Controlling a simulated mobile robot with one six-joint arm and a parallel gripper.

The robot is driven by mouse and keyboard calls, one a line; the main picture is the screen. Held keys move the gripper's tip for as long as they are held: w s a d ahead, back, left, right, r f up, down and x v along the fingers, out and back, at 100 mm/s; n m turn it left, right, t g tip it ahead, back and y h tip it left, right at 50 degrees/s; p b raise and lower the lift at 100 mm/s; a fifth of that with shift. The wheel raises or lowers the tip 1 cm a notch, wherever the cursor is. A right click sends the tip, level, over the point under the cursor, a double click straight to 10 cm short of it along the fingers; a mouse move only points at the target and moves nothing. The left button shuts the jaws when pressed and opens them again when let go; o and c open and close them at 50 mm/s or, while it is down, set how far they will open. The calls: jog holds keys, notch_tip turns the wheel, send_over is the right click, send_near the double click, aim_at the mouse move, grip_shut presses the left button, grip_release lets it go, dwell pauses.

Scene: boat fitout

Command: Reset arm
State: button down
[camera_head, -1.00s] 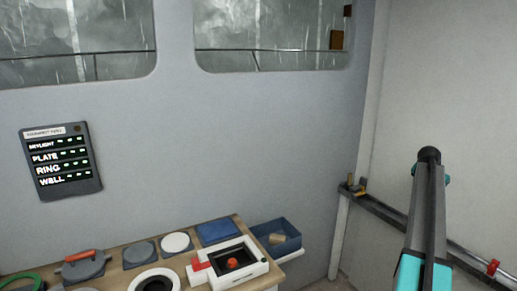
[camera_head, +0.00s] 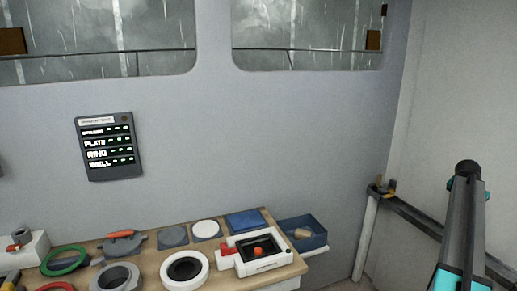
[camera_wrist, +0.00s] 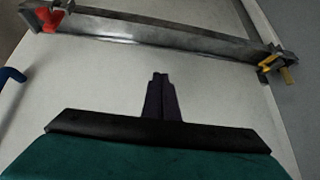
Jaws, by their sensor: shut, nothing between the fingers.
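My arm stands raised at the right edge of the head view, in front of the pale side wall. My gripper (camera_wrist: 160,80) shows in the wrist view with its two dark fingers together and nothing between them. It points toward a pale surface with a metal rail (camera_wrist: 160,38) beyond the fingertips. The gripper appears apart from the rail. In the head view the fingers cannot be made out clearly.
A wooden bench (camera_head: 222,240) at the lower left holds a white device with an orange knob (camera_head: 258,252), rings and discs. A blue bin (camera_head: 304,233) adjoins it. A status panel (camera_head: 109,146) hangs on the wall. A rail (camera_head: 410,215) runs along the right wall.

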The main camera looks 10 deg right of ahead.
jog(key=w+a+f+n+y, duration=0.1)
jog(key=w+a+f+n, duration=0.1)
jog(key=a+f, duration=0.85)
jog(key=w+a+f+n+y, duration=0.1)
jog(key=w+a+f+y, duration=0.1)
jog(key=a+f, duration=0.85)
jog(key=s+a+f+n+g+y, duration=0.1)
jog(key=s+a+f+n, duration=0.15)
jog(key=a+f, duration=0.75)
jog(key=s+a+f+n+g+y, duration=0.1)
jog(key=s+a+f+n, duration=0.15)
jog(key=a+f, duration=0.7)
jog(key=s+a+f+n+g+y, duration=0.1)
jog(key=s+a+f+g, duration=0.1)
jog(key=s+a+f, duration=0.5)
jog(key=s+a+f+n+g+y, duration=0.1)
jog(key=s+a+f+n, duration=0.15)
jog(key=s+a, duration=0.85)
jog(key=s+a+f+n+g, duration=0.1)
jog(key=s+a+f, duration=0.1)
jog(key=s+a, duration=0.5)
jog(key=s+a+f+n+g, duration=0.2)
jog(key=s+a, duration=0.6)
jog(key=s, duration=0.4)
jog(key=shift+s+a+f+g, duration=0.25)
jog(key=shift+a+f+g, duration=0.05)
jog(key=shift+f, duration=0.55)
